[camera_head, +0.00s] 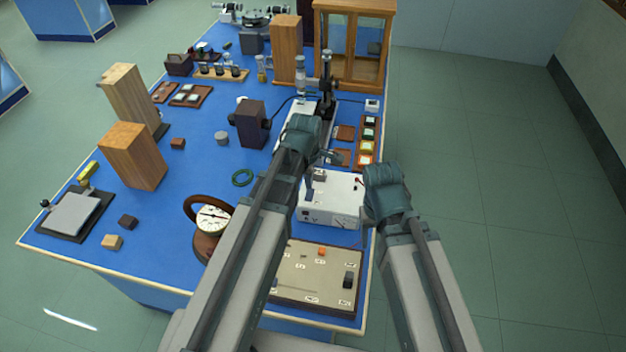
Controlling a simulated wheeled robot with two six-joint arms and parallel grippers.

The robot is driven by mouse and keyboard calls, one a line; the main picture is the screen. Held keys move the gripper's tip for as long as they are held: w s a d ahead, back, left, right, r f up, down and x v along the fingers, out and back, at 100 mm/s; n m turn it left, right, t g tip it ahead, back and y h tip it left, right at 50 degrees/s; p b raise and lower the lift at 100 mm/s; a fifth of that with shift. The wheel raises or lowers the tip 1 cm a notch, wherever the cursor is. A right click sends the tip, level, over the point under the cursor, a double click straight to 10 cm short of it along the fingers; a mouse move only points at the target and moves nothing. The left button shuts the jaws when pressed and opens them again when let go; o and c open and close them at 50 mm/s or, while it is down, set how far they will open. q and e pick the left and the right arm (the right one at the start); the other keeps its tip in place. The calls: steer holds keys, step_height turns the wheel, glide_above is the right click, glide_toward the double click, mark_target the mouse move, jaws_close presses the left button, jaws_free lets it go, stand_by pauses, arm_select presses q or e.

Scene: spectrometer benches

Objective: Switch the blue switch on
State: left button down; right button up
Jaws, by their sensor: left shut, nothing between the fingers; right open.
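A white box (345,208) stands near the right edge of the blue bench. A small dark-blue upright part (309,188) shows at its left side; I cannot tell whether it is the blue switch, or its position. A beige panel (318,291) in front carries an orange part (322,251) and a dark block-like part (348,280); my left arm covers its left side. My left gripper (331,157) is shut and empty, above and behind the white box. My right gripper (372,217) is open at the box's right side; its fingers are hard to make out.
A round dial instrument (212,219) stands left of my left arm. A microscope-like stand (327,85) and trays of small samples (368,136) are behind the white box. Wooden blocks (133,156) stand at left. The floor right of the bench is clear.

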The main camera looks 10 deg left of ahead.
mark_target(311, 191)
arm_select(q)
step_height(311, 191, up, 9)
steer(key=s+p, duration=0.1)
steer(key=p, duration=0.6)
steer(key=shift+f+p, duration=0.15)
steer(key=shift+p, duration=0.15)
steer(key=shift+s+a, duration=0.1)
steer(key=shift+a, duration=0.05)
steer(key=shift+w, duration=0.8)
steer(key=shift+f, duration=0.1)
steer(key=f+b, duration=0.4)
steer(key=w+f+b, duration=0.1)
steer(key=f+b, duration=0.4)
steer(key=w+f+b, duration=0.1)
steer(key=f+b, duration=0.3)
steer(key=b, duration=0.1)
steer(key=shift+f, duration=0.35)
